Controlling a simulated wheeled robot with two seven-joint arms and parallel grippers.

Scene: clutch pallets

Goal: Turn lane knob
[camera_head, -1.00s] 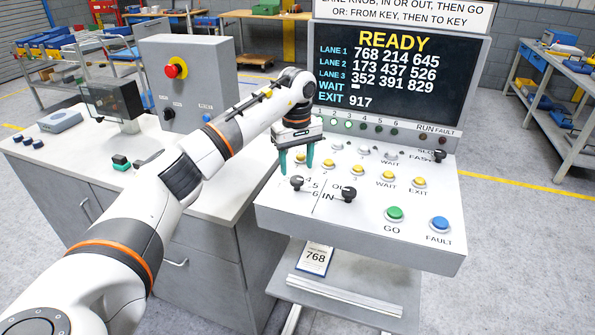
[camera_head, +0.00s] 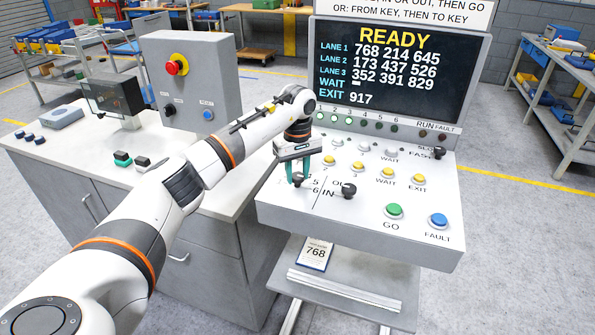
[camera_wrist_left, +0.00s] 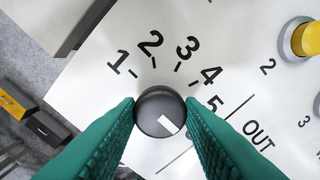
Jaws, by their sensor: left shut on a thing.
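The lane knob, a round dark knob with a white mark (camera_wrist_left: 159,108), sits on the sloped white panel with the numbers 1 to 5 visible around it in the left wrist view. Its white mark points to the lower right there; part of the scale is hidden by a finger. My left gripper (camera_head: 299,178) has its two green fingers, which also show in the left wrist view (camera_wrist_left: 160,116), on either side of the knob and shut on it. The IN/OUT knob (camera_head: 345,191) stands just to the right. My right gripper is not in view.
The screen (camera_head: 392,75) above the panel reads READY with lane numbers. Yellow buttons (camera_head: 358,166), a green GO button (camera_head: 394,211) and a blue FAULT button (camera_head: 438,220) lie to the right. A grey control box (camera_head: 190,85) stands on the left bench.

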